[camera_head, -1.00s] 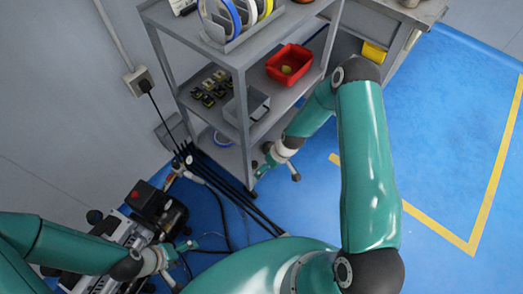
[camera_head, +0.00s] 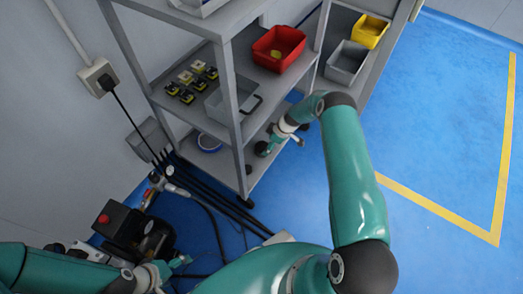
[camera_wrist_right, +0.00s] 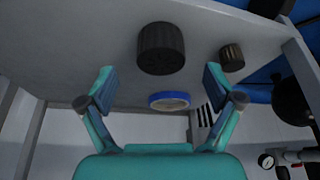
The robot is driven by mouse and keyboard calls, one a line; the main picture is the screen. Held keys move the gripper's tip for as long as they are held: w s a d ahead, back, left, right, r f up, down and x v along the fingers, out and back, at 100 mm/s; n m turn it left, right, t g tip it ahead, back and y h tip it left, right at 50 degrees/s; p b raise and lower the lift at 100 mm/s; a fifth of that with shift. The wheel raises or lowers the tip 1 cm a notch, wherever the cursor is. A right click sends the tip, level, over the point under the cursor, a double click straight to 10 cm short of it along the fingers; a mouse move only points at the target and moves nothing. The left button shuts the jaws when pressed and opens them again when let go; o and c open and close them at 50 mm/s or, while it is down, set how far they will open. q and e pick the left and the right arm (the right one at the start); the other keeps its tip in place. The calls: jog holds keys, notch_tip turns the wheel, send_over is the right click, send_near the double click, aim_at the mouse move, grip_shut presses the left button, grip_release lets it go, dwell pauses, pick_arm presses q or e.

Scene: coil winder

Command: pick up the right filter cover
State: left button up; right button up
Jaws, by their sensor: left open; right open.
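Two dark ribbed round caps, which look like the filter covers, stand on the bottom shelf. In the right wrist view, the larger-looking cap (camera_wrist_right: 160,48) is ahead of my right gripper (camera_wrist_right: 160,78), centred between its open fingers and apart from them. The smaller-looking cap (camera_wrist_right: 231,57) is off to the right there. In the head view one cap (camera_head: 249,170) shows left of my right gripper (camera_head: 280,146); the other cannot be told apart from the gripper. My right gripper is empty. My left gripper (camera_head: 176,266) is open and empty at the lower left.
The grey rack (camera_head: 236,110) has a post and upper shelf close to my right arm. A blue ring (camera_head: 209,143) lies on the bottom shelf. A red bin (camera_head: 280,49) and a grey bin (camera_head: 228,98) stand above. Blue floor (camera_head: 430,130) is free at right.

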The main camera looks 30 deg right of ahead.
aim_at(263, 147)
jog(key=b+x, duration=0.2)
jog(key=x, duration=0.3)
jog(key=shift+w+a+f, duration=0.2)
jog(key=shift+w+a, duration=0.05)
jog(key=shift+w, duration=0.05)
jog(key=c, duration=0.9)
